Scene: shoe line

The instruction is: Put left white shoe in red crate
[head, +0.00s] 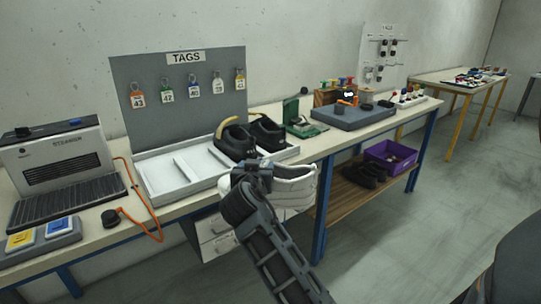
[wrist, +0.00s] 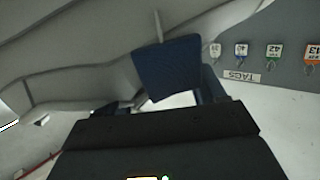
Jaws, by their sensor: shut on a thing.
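A white shoe (head: 294,187) hangs in the air in front of the workbench in the head view. My gripper (head: 254,170) is shut on it at its left end, and my arm covers part of it. In the wrist view the pale shoe (wrist: 65,60) fills much of the left and top, very close, with my gripper's blue finger (wrist: 167,68) against it. I cannot tell from these frames whether it is the left shoe. No red crate shows in either view.
A white tray (head: 163,178) and a pair of black shoes (head: 250,139) are on the workbench behind my gripper. A steamer (head: 60,160) stands at left. A purple crate (head: 390,156) and dark shoes (head: 362,173) sit on the lower shelf. The floor (head: 400,240) at right is clear.

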